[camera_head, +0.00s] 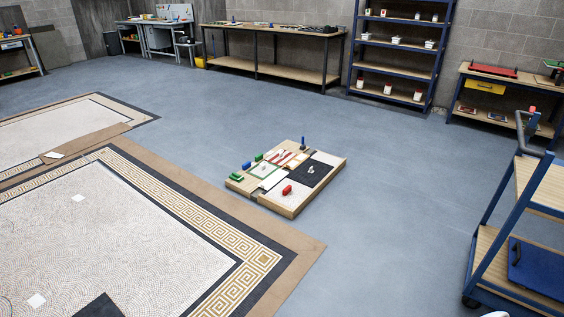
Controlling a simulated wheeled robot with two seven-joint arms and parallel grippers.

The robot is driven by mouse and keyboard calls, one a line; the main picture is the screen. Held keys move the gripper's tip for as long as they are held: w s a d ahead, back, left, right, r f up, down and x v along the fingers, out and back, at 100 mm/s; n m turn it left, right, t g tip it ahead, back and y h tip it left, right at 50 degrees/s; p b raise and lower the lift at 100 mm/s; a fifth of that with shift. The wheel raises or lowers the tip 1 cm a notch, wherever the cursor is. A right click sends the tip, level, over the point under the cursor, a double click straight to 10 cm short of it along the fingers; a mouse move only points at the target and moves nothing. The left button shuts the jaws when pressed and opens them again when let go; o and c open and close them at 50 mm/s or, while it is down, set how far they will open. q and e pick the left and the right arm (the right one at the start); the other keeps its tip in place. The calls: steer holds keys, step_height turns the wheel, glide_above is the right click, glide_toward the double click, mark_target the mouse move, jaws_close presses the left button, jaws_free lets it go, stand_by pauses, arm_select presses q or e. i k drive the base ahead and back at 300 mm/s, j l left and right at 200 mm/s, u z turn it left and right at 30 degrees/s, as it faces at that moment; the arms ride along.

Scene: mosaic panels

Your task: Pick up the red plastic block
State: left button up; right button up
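A small red block (287,190) lies on the near right part of a low wooden board (290,207) on the floor, at the middle of the head view. It looks like the red plastic block, though it is small at this distance. Next to it on the board are a black square (309,174), a white square (273,179), green blocks (236,177), a blue block (246,166) and an upright dark blue item (303,143). Neither of my grippers is in view.
Mosaic panels (110,235) cover the floor at left. A blue-framed cart (500,235) stands at right. Workbenches (270,68) and a blue shelf (398,68) line the back wall. Grey floor (400,190) between the board and cart is clear.

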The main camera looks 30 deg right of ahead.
mark_target(288, 188)
steer(key=i+l+z, duration=0.15)
steer(key=i+l, duration=0.25)
steer(key=i+l+z, duration=0.15)
steer(key=i+l, duration=0.2)
steer(key=i, duration=0.2)
steer(key=i+l+z, duration=0.2)
steer(key=i, duration=0.3)
steer(key=i+l+z, duration=0.15)
steer(key=i+l, duration=0.15)
steer(key=i, duration=0.2)
steer(key=i+l+z, duration=0.15)
steer(key=i, duration=0.4)
